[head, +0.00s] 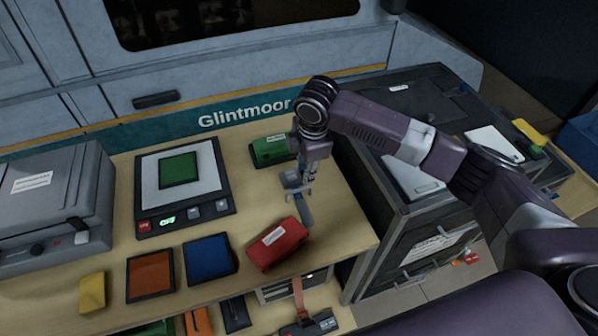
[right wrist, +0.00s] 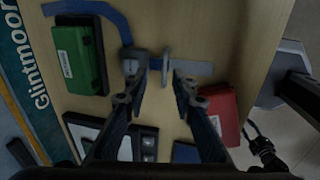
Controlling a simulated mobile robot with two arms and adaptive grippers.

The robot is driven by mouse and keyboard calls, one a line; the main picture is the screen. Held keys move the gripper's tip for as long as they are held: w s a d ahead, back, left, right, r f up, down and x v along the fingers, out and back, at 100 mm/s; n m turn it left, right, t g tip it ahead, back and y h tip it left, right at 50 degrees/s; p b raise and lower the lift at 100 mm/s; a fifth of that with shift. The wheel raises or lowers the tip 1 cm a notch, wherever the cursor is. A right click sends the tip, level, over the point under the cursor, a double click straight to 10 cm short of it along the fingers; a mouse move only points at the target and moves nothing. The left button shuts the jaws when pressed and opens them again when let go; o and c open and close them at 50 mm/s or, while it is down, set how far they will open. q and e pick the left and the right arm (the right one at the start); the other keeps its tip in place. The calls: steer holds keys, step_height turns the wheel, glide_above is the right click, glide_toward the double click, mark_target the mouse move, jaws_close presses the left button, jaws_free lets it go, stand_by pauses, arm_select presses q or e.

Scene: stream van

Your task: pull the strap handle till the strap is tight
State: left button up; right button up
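A strap lies on the wooden table beneath my right gripper. In the right wrist view its blue band (right wrist: 112,18) curves to a grey buckle (right wrist: 134,58). Right of the buckle is an upright-looking pale handle piece (right wrist: 165,64) with a flat grey tail (right wrist: 194,67) beyond. In the head view the tail (head: 304,212) shows just below the gripper. My right gripper (right wrist: 160,80) is open, pointing down, with the handle piece between its fingers in the picture; contact cannot be told. It also shows in the head view (head: 297,182). My left gripper is not in view.
A red pouch (head: 277,244) lies close to the strap and a green box (head: 270,150) behind it. A scale (head: 217,188), blue (head: 210,258) and orange (head: 150,274) squares and a grey case (head: 60,210) stand left. A dark cabinet (head: 375,235) borders the table's right.

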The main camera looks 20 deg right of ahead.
mark_target(304, 189)
steer(key=f, duration=0.4)
steer(key=shift+s+f+p, duration=0.2)
steer(key=shift+s+p, duration=0.1)
steer(key=shift+p, duration=0.1)
steer(key=shift+w+f, duration=0.25)
steer(key=shift+f, duration=0.25)
steer(key=shift+w+f, duration=0.2)
steer(key=shift+f, duration=0.5)
jaws_close()
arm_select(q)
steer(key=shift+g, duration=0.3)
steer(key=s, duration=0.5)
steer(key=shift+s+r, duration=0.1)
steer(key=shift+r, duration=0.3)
